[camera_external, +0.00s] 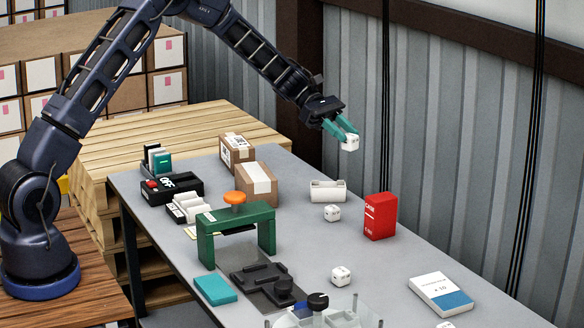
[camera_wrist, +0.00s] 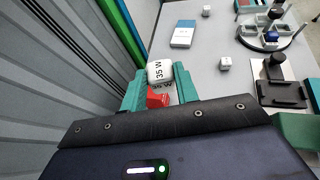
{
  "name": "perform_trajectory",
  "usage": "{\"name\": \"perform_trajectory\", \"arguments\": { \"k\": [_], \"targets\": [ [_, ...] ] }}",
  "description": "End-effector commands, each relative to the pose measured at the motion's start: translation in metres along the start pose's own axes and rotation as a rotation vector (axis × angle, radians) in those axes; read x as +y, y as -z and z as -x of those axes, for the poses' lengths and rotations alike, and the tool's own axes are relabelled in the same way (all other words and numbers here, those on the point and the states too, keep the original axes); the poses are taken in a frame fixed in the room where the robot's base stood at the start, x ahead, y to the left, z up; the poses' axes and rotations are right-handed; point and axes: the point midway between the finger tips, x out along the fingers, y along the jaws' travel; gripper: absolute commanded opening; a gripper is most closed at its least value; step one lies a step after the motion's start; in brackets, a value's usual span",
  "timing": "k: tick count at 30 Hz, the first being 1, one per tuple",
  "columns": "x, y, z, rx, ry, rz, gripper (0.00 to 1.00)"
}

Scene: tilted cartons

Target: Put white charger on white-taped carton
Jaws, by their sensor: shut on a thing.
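My gripper (camera_external: 343,136) has teal fingers shut on a white charger (camera_external: 350,143), held in the air above the far side of the table. In the wrist view the charger (camera_wrist: 159,72) shows "35 W" between the fingertips (camera_wrist: 159,86). A brown carton (camera_external: 257,184) with a pale tape strip across its top and front stands on the table, left of and below my gripper. A second brown carton (camera_external: 237,150) with printed labels stands behind it. Neither carton shows in the wrist view.
More white chargers (camera_external: 331,213) (camera_external: 341,276) lie on the grey table. A red box (camera_external: 380,216), a white holder (camera_external: 328,191), a green stand with an orange knob (camera_external: 237,220) and a blue-white box (camera_external: 441,294) stand around. A corrugated wall (camera_external: 450,130) runs behind.

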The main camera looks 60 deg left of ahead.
Motion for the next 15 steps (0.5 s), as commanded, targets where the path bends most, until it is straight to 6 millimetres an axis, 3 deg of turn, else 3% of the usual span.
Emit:
{"name": "perform_trajectory", "arguments": {
  "k": [1, 9, 15],
  "targets": [
    [0.004, 0.006, 0.024, -0.001, -0.012, 0.003, 0.07],
    [0.010, 0.037, 0.134, 0.002, -0.050, 0.020, 0.07],
    [0.003, 0.060, 0.216, 0.007, -0.077, 0.037, 0.07]
  ]
}}
